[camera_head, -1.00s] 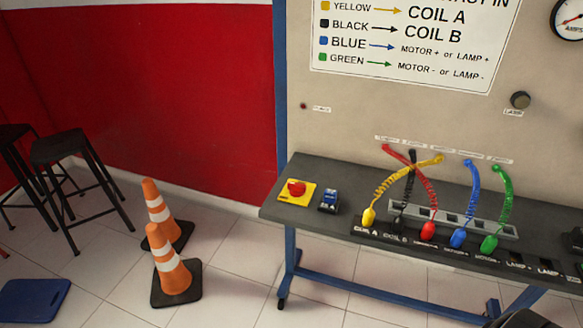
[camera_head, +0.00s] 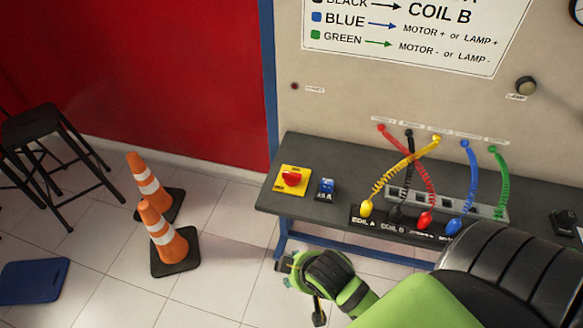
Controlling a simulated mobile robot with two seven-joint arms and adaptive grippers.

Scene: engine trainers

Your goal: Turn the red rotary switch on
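The red rotary switch (camera_head: 291,178) is a red knob on a yellow square plate, near the left end of the dark bench top. My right arm comes in from the lower right, and its gripper (camera_head: 300,287) is in front of the bench, below the switch in the picture and apart from it. The green and black wrist partly hides the fingers, so their opening is unclear. Nothing is seen held. My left gripper is out of view.
A blue breaker (camera_head: 326,189) sits right of the switch. Coiled coloured leads (camera_head: 394,173) run from the bench to the panel (camera_head: 350,107). Orange cones (camera_head: 166,240) and a black stool (camera_head: 45,130) stand left. The floor between cones and bench is clear.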

